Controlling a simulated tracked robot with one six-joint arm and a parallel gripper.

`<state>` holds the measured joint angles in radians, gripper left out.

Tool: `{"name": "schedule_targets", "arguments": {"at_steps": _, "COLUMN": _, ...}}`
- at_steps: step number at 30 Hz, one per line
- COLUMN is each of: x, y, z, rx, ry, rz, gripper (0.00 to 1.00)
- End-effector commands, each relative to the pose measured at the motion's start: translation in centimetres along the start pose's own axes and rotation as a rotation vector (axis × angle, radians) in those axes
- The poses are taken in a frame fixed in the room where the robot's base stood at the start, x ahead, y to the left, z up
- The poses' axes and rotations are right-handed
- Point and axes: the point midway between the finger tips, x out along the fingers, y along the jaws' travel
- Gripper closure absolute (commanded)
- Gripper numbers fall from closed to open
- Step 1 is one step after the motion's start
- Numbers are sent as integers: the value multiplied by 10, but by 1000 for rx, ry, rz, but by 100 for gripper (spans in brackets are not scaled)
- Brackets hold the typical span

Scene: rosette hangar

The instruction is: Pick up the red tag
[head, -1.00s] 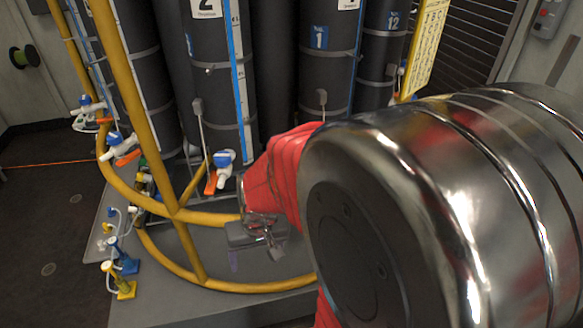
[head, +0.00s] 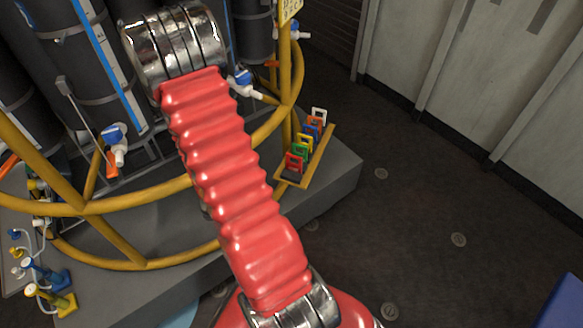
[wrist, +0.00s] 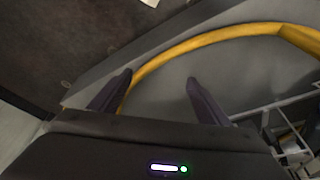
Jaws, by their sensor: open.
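The red tag (head: 293,162) stands at the near end of a row of coloured tags on a narrow yellow rack (head: 322,153), near the grey platform's right corner in the head view. My gripper (wrist: 158,83) shows in the wrist view, open, with nothing between its two dark fingers. Beyond them are the grey platform and a curved yellow rail. My gripper is hidden in the head view, where my red-sleeved arm runs to the left of the rack. The red tag is not seen in the wrist view, and my gripper is apart from it.
A yellow rail (head: 268,127) curves beside the rack, in front of dark cylinders (head: 73,75) with valves. Dark floor (head: 420,190) lies open to the right.

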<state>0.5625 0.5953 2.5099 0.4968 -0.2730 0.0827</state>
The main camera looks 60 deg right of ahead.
Motion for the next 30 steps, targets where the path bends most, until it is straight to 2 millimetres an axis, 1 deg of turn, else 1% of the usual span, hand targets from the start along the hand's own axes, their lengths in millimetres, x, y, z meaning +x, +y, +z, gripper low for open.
{"name": "schedule_targets", "arguments": {"at_steps": 1, "x": 11, "y": 14, "z": -2, "rx": 34, "ry": 30, "rz": 28, "gripper": 30}}
{"name": "schedule_targets", "arguments": {"at_steps": 3, "x": 22, "y": 30, "z": -10, "rx": 80, "ry": 90, "rz": 64, "gripper": 30}}
{"name": "schedule_targets", "arguments": {"at_steps": 7, "x": 34, "y": 61, "z": -27, "rx": 149, "ry": 214, "rz": 129, "gripper": 30}}
{"name": "schedule_targets", "arguments": {"at_steps": 11, "x": 35, "y": 89, "z": -48, "rx": 199, "ry": 354, "rz": 190, "gripper": 30}}
{"name": "schedule_targets", "arguments": {"at_steps": 15, "x": 25, "y": 114, "z": -73, "rx": 234, "ry": 520, "rz": 247, "gripper": 30}}
{"name": "schedule_targets", "arguments": {"at_steps": 19, "x": 5, "y": 129, "z": -98, "rx": 252, "ry": 680, "rz": 284, "gripper": 30}}
{"name": "schedule_targets", "arguments": {"at_steps": 21, "x": -7, "y": 134, "z": -110, "rx": 257, "ry": 753, "rz": 294, "gripper": 30}}
{"name": "schedule_targets", "arguments": {"at_steps": 24, "x": -21, "y": 136, "z": -122, "rx": 261, "ry": 830, "rz": 299, "gripper": 30}}
{"name": "schedule_targets", "arguments": {"at_steps": 27, "x": -28, "y": 136, "z": -128, "rx": 262, "ry": 867, "rz": 299, "gripper": 30}}
{"name": "schedule_targets", "arguments": {"at_steps": 30, "x": -29, "y": 136, "z": -129, "rx": 262, "ry": 876, "rz": 298, "gripper": 30}}
